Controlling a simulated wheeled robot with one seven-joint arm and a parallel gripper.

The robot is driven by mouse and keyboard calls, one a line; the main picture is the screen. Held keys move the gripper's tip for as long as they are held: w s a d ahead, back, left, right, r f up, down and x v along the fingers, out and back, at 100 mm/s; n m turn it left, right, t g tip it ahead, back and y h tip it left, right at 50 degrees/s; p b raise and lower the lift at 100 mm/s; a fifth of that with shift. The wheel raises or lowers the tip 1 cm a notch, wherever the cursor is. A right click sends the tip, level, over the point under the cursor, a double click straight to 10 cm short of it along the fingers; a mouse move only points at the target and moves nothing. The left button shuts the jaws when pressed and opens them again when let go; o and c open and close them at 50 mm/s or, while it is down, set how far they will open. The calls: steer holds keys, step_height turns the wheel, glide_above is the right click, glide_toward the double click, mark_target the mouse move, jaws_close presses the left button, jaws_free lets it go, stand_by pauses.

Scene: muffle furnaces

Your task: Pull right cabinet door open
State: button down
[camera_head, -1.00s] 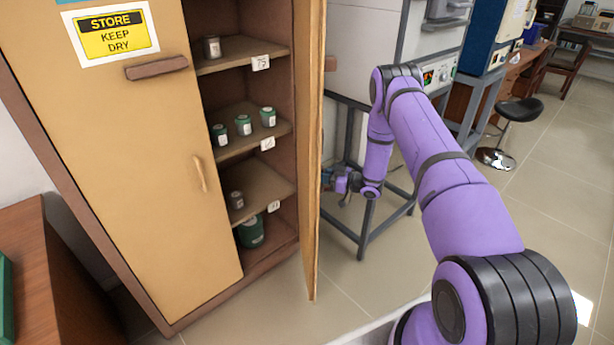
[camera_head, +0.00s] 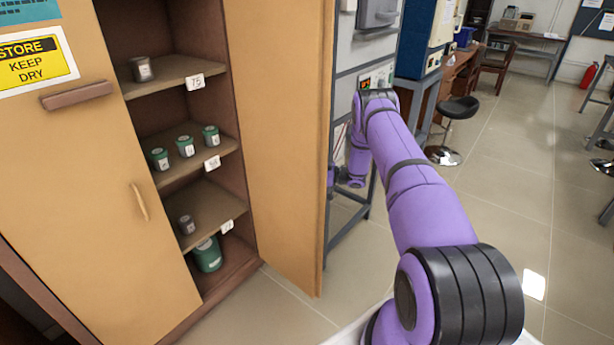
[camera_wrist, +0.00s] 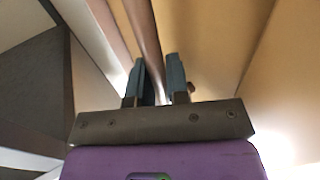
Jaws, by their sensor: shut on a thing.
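The right cabinet door (camera_head: 283,140) stands wide open, swung out to the right, with its inner face broad in the head view. My gripper is hidden behind this door in the head view. In the wrist view my gripper (camera_wrist: 156,84) has its two dark fingers close together on the handle (camera_wrist: 145,40) of the right door, a brown bar running up between them. The tan door surface fills the right of that view. The left cabinet door (camera_head: 90,180) is shut.
The open cabinet side shows shelves (camera_head: 185,150) with several small jars and a larger green jar (camera_head: 207,254) low down. A grey metal stand (camera_head: 350,205) with equipment is close behind my arm. A black stool (camera_head: 457,108) stands farther right. The floor at right (camera_head: 480,225) is clear.

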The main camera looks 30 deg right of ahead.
stand_by(0.3)
steer(key=c, duration=1.1)
jaws_free()
steer(key=v, duration=1)
steer(key=shift+s+d, duration=0.3)
steer(key=shift+s+d, duration=0.1)
